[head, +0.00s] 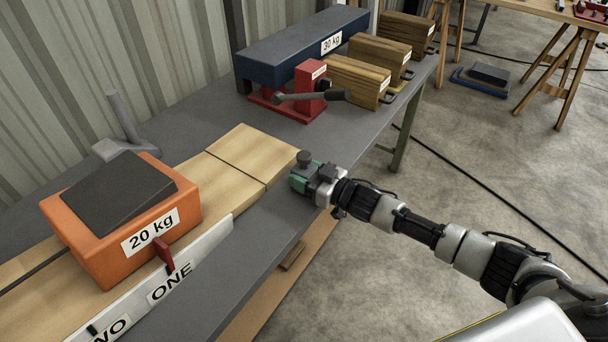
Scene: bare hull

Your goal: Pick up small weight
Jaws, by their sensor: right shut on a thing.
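The small weight (304,159), a dark grey piece with a round knob on top, stands upright at the front edge of the grey bench. My right gripper (307,174) reaches in from the right and is shut on it. Green parts show at the gripper's tip. The gripper hides most of the weight's lower part, so I cannot tell whether it touches the bench. My left gripper is not in view.
An orange 20 kg block (90,246) with a dark top sits on pale boards (240,150) behind a white strip (215,238) reading ONE. A blue 30 kg block (290,50), red clamp (312,85) and wooden blocks (345,80) stand farther back. Bench (215,105) is partly clear.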

